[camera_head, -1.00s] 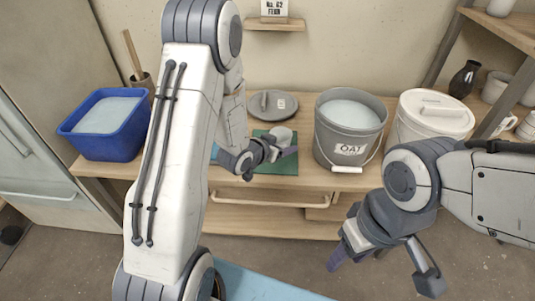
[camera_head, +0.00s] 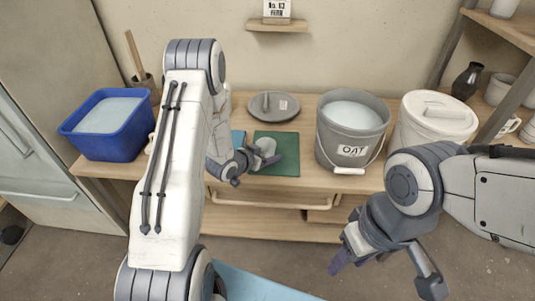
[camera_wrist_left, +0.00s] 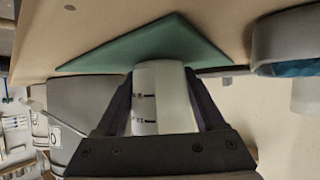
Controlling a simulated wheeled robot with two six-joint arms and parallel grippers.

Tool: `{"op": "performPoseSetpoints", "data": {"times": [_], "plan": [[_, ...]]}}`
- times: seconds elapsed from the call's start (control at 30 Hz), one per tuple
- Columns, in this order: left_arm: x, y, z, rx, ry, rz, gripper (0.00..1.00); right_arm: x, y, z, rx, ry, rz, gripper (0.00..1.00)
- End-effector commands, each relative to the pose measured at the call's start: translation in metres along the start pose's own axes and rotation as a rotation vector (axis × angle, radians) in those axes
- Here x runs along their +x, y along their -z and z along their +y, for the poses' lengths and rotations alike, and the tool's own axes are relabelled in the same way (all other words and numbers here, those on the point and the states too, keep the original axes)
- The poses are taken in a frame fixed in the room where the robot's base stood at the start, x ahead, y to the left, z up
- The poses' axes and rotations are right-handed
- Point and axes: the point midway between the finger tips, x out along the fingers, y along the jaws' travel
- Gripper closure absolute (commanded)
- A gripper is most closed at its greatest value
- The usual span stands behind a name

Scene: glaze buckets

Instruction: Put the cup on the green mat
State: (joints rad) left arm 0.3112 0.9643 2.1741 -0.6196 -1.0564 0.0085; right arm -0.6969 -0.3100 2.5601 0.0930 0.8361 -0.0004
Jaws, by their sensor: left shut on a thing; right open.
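The cup (camera_head: 266,145) is small and pale; in the left wrist view the cup (camera_wrist_left: 160,95) shows dark marks on its side. My left gripper (camera_head: 258,159) is shut on it, with a finger on each side of the cup in the wrist view. The green mat (camera_head: 285,168) lies on the wooden bench. In the head view the cup appears over the mat's left part; I cannot tell whether it touches the mat. In the wrist view the green mat (camera_wrist_left: 150,48) lies beyond the cup. My right gripper (camera_head: 385,268) is open and empty, in front of the bench.
A grey lid (camera_head: 285,110) lies behind the mat. A grey bucket labelled OAT (camera_head: 350,140) stands right of it, and a white lidded bucket (camera_head: 420,130) farther right. A blue tub (camera_head: 105,140) stands at the left. A blue thing (camera_head: 238,138) lies left of the mat.

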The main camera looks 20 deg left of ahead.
Motion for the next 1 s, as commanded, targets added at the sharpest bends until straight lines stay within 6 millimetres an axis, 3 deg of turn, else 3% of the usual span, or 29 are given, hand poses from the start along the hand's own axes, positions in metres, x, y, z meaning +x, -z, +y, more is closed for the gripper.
{"op": "performPoseSetpoints", "data": {"times": [0.13,0.17,0.2,0.23,0.6,1.0], "plan": [[0.002,-0.004,0.0,0.0,0.0,0.0,0.95,0.004,0.0,0.0,0.0,0.0,0.0,0.5],[0.002,-0.003,0.0,0.0,0.0,0.0,0.22,0.003,0.0,0.0,0.0,0.0,0.0,0.5],[0.002,-0.003,0.0,0.0,0.0,0.0,0.06,0.003,0.0,0.0,0.0,0.0,0.0,0.5],[0.002,-0.003,0.0,0.0,0.0,0.0,0.0,0.003,0.0,0.0,0.0,0.0,0.0,0.5],[-0.004,0.001,0.0,-0.001,0.001,-0.001,0.0,-0.001,0.0,0.0,0.0,0.0,0.0,0.5],[-0.085,0.001,-0.001,-0.003,0.005,0.0,0.0,-0.005,0.0,0.0,0.0,0.0,0.0,0.5]]}}
